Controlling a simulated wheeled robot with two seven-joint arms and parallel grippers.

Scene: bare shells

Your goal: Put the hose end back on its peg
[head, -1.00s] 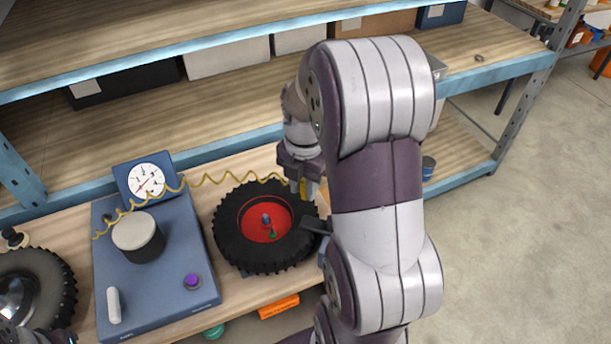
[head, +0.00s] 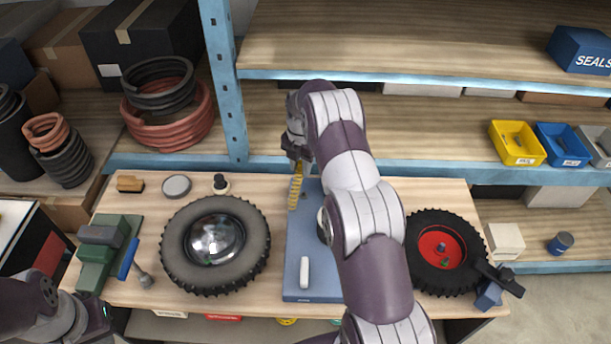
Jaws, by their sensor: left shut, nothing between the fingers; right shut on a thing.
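My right gripper (head: 297,163) is shut on the end of the yellow coiled hose (head: 295,190), above the back left edge of the blue flat unit (head: 297,262). The hose hangs bunched below the fingers. A small dark knob (head: 303,196) shows on the unit beside the hose; I cannot tell whether it is the peg. My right arm hides much of the unit, including its gauge and most of its round cap.
A grey-hubbed wheel (head: 174,246) lies left of the unit, and a red-hubbed wheel (head: 412,262) lies right of my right arm. A green block assembly (head: 97,255) stands at the left. A blue shelf post (head: 226,85) rises behind the bench.

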